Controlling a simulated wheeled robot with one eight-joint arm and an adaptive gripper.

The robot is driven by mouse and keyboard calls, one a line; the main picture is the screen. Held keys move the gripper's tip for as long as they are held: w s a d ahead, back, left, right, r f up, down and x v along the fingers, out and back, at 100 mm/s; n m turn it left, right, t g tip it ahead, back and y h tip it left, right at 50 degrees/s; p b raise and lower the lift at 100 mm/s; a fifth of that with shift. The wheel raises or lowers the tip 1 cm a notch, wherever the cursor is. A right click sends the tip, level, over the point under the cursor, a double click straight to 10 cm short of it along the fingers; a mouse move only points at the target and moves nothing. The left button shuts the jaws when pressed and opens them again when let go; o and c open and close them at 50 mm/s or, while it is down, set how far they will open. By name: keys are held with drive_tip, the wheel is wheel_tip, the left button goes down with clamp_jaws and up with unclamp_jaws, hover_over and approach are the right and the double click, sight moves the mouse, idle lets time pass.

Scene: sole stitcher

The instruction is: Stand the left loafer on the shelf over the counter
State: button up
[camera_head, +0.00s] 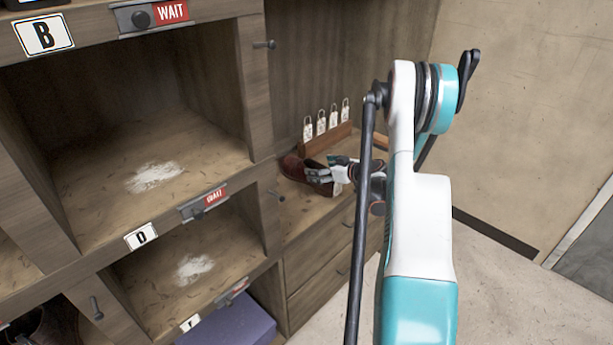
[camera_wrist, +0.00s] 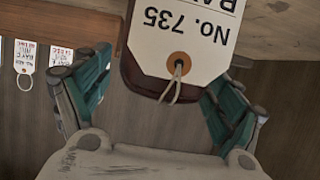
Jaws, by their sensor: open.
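A reddish-brown leather shoe (camera_head: 293,166) rests on the wooden counter (camera_head: 306,212) in the head view, partly hidden by my gripper (camera_head: 322,172). In the wrist view the brown shoe (camera_wrist: 137,82) sits between the two teal fingers of my gripper (camera_wrist: 158,88). The fingers are open, one on each side of it. A large white tag (camera_wrist: 185,45) reading "No. 735" appears upside down and covers much of the shoe. I cannot tell whether either finger touches the shoe. I cannot make out for sure which board is the shelf over the counter.
A wooden block (camera_head: 328,138) with several small white tags stands behind the shoe. A purple box (camera_head: 232,328) sits low. Floor is clear at the right.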

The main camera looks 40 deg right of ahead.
sight(311, 165)
drive_tip(key=shift+r+b+x, duration=0.1)
drive_tip(key=shift+b+x, duration=0.5)
drive_tip(key=shift+x, duration=0.8)
drive_tip(key=shift+r+b+x, duration=0.15)
drive_tip(key=shift+b+x, duration=0.45)
drive_tip(key=shift+x, duration=0.8)
drive_tip(key=shift+r, duration=0.1)
drive_tip(key=c, duration=1.6)
wheel_tip(311, 165, up, 20)
drive_tip(key=p, duration=0.7)
drive_tip(key=shift+w, duration=0.1)
